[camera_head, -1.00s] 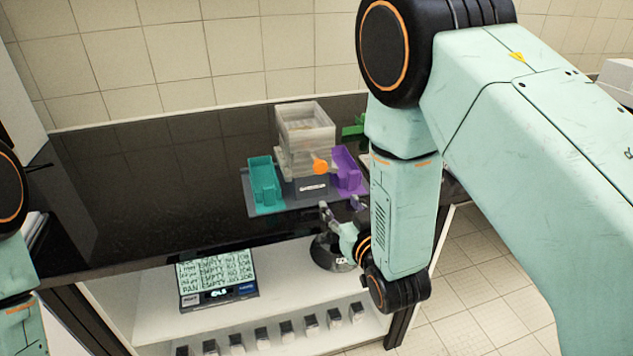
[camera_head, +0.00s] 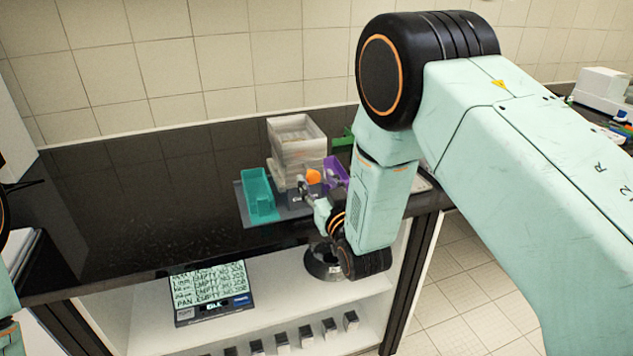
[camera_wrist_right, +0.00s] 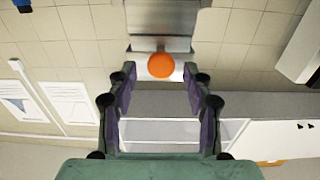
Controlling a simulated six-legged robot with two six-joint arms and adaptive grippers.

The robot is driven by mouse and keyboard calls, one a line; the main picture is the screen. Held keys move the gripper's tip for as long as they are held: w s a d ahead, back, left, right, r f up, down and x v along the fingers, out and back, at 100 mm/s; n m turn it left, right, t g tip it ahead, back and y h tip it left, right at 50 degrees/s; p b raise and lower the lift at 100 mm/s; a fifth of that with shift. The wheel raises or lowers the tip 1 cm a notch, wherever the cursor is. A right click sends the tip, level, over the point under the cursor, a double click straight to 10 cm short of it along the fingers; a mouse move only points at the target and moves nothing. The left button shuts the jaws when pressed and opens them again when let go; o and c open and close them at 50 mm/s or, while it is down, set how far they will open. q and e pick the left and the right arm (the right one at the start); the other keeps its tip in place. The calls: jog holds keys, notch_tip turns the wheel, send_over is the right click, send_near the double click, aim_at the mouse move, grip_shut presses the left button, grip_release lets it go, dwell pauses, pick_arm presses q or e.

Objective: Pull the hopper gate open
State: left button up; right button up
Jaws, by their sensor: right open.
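The hopper gate's orange knob (camera_head: 313,176) is on the front of the pale, stacked, box-shaped hopper unit (camera_head: 296,132) on the dark counter. In the right wrist view the orange knob (camera_wrist_right: 161,65) appears round, in front of a grey metal plate (camera_wrist_right: 160,18). My right gripper (camera_head: 305,187) is at the front of the unit, close to the knob. In the right wrist view its two purple-padded fingers (camera_wrist_right: 160,80) are spread, one on each side of the knob, with nothing pinched. Contact cannot be told. My left gripper is out of view.
A teal bin (camera_head: 259,193) stands left of the unit and a purple bin (camera_head: 335,172) right of it. A lit display (camera_head: 211,290) and several small blocks sit on the white shelf below. The counter's left part (camera_head: 120,200) is clear.

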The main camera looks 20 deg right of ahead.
jog(key=shift+w+f, duration=0.1)
jog(key=shift+w, duration=0.2)
jog(key=shift+a, duration=0.1)
jog(key=shift+c, duration=1.4)
jog(key=shift+s, duration=0.1)
jog(key=c, duration=0.4)
grip_shut()
